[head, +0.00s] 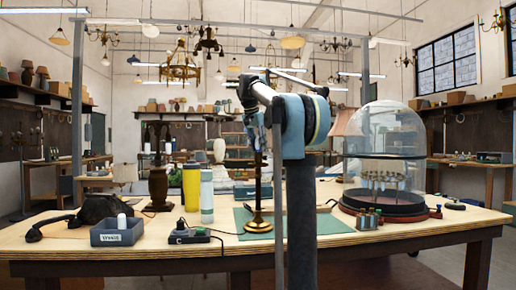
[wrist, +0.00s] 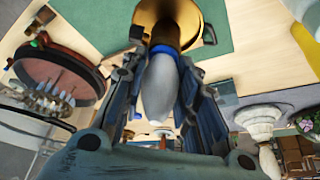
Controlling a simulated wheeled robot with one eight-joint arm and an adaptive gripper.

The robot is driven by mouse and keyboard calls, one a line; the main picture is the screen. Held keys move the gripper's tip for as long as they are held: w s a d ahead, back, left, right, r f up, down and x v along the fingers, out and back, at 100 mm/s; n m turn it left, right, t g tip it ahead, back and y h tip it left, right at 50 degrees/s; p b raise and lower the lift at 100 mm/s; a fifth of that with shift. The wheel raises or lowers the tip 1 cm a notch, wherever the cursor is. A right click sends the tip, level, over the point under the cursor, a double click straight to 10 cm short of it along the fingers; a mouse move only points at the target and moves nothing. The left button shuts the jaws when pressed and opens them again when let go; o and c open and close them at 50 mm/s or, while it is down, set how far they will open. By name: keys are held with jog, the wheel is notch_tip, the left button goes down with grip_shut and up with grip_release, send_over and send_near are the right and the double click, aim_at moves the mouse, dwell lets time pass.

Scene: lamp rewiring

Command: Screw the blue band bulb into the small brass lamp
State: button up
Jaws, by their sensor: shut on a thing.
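In the wrist view, my gripper (wrist: 160,62) is shut on the blue band bulb (wrist: 160,90), with one finger on each side of it. The bulb is frosted white, with a blue band at its base. The base meets the dark brass top of the small brass lamp (wrist: 206,26); I cannot tell how far it is seated. In the head view, the lamp (head: 258,224) stands upright on a green mat (head: 318,222), its round brass base and thin stem showing. My gripper (head: 249,105) is above the stem, and my arm hides part of it. The bulb is not clear there.
A glass dome (head: 384,135) on a dark round base stands to the right. A yellow tumbler (head: 191,186) and a pale blue bottle (head: 207,197) stand left of the lamp. A grey bin (head: 117,232) and a black device (head: 187,236) sit nearer the left front.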

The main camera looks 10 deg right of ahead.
jog(key=m+g, duration=0.1)
jog(key=m, duration=0.2)
jog(key=m+g+h, duration=0.1)
jog(key=m, duration=0.2)
jog(key=shift+m+g+h, duration=0.3)
jog(key=shift+m+g, duration=0.1)
jog(key=shift+m, duration=0.6)
jog(key=shift+m+g, duration=0.9)
jog(key=shift+m, duration=1.4)
jog(key=o, duration=1.1)
jog(key=shift+o, duration=0.2)
jog(key=v, duration=0.7)
jog(key=shift+r, duration=0.15)
